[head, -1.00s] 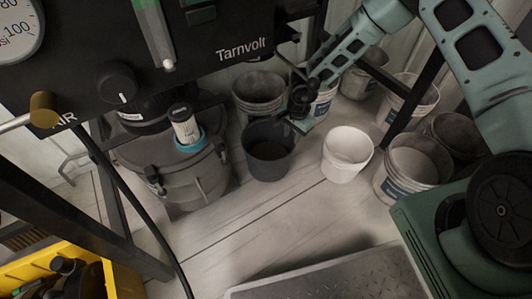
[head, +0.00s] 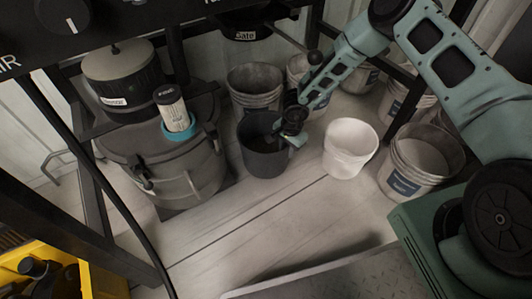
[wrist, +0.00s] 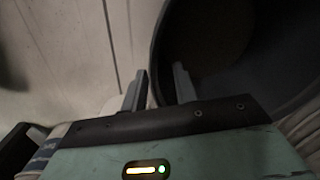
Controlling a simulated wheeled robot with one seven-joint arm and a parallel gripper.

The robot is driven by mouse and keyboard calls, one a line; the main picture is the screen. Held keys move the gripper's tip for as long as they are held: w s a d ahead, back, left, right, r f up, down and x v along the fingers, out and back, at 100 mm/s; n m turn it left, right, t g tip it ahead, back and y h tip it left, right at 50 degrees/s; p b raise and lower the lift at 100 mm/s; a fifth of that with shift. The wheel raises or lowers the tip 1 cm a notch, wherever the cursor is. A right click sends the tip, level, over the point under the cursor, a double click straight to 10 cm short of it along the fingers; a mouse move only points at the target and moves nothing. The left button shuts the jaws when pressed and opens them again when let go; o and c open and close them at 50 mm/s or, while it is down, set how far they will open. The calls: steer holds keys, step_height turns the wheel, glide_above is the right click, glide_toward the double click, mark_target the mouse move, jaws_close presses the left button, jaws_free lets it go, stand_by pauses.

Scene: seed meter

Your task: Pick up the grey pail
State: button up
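The dark grey pail (head: 262,162) stands upright on the floor, left of a white pail. My gripper (head: 290,138) is at the right side of its rim in the head view. In the wrist view the grey pail (wrist: 235,85) fills the upper right, with its dark inside showing. My gripper's two fingers (wrist: 159,88) are apart there, with the pail's wall edge running between them. One finger is over the inside and one is outside. A gap shows beside the wall, so the fingers do not look closed on it.
The white pail (head: 350,148) stands close to the right. Several dirty buckets, such as one with a blue label (head: 418,165), stand behind and right. A grey canister (head: 165,165) is at left, and a yellow bin (head: 100,280) at lower left. Floor in front is clear.

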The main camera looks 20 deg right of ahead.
step_height(320, 180, down, 3)
steer(key=shift+w+r+b, duration=0.15)
steer(key=shift+r+b, duration=0.05)
steer(key=shift+b, duration=0.35)
jaws_close()
steer(key=shift+r, duration=0.1)
stand_by(0.9)
